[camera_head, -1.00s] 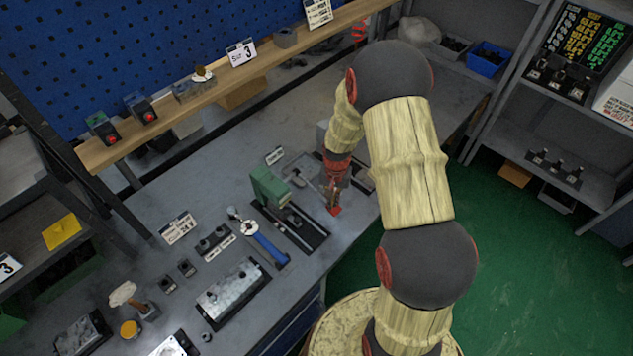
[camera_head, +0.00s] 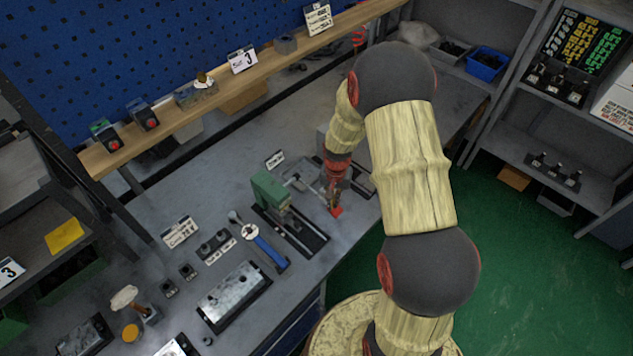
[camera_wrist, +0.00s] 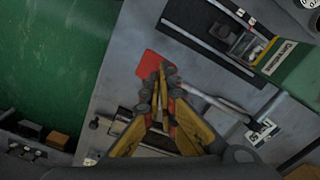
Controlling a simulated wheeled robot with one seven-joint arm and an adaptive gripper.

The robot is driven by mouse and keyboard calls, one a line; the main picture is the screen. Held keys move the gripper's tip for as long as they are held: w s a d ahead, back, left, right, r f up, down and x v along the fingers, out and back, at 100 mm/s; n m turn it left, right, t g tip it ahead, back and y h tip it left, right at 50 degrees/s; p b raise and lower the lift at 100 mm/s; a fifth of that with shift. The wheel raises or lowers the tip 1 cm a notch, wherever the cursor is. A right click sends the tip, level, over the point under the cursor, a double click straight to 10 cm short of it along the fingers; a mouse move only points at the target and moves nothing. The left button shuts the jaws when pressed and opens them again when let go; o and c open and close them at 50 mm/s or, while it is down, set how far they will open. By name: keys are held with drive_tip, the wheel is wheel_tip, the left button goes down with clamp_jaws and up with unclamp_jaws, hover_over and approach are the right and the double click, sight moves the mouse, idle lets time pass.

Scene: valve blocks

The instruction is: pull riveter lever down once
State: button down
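The riveter is a green press (camera_head: 268,187) on a black base on the grey bench; its green body also shows at the upper right of the wrist view (camera_wrist: 292,72). Its lever is a thin metal rod (camera_wrist: 215,102) running out from the riveter's side to a red end (camera_wrist: 152,65) at my fingertips. My gripper (camera_wrist: 161,76) has its yellow fingers drawn together around this red end, so it looks shut on the lever. In the head view my gripper (camera_head: 333,197) is beside the riveter, near the bench's front edge. The fingers hide part of the lever end.
A blue-handled tool (camera_head: 268,252) and a metal block (camera_head: 233,296) lie on the bench left of the riveter. A small label card (camera_head: 275,159) stands behind it. A wooden shelf (camera_head: 225,92) runs along the back. Green floor (camera_head: 500,270) is open to the right.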

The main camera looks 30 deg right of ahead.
wheel_tip(320, 180, up, 13)
drive_tip(key=p, duration=0.7)
drive_tip(key=shift+f, duration=0.15)
idle(0.6)
drive_tip(key=s+a+r+n+t+b, duration=0.2)
drive_tip(key=s+a+r+n+b, duration=0.2)
drive_tip(key=s+a+b, duration=0.3)
drive_tip(key=s+a+r+n+t+b, duration=0.3)
drive_tip(key=s+a+r+b, duration=0.4)
drive_tip(key=s+b, duration=0.6)
drive_tip(key=shift+a+r+n+t+b, duration=0.25)
drive_tip(key=shift+n+b, duration=0.25)
drive_tip(key=shift+b, duration=0.3)
drive_tip(key=shift+d, duration=0.1)
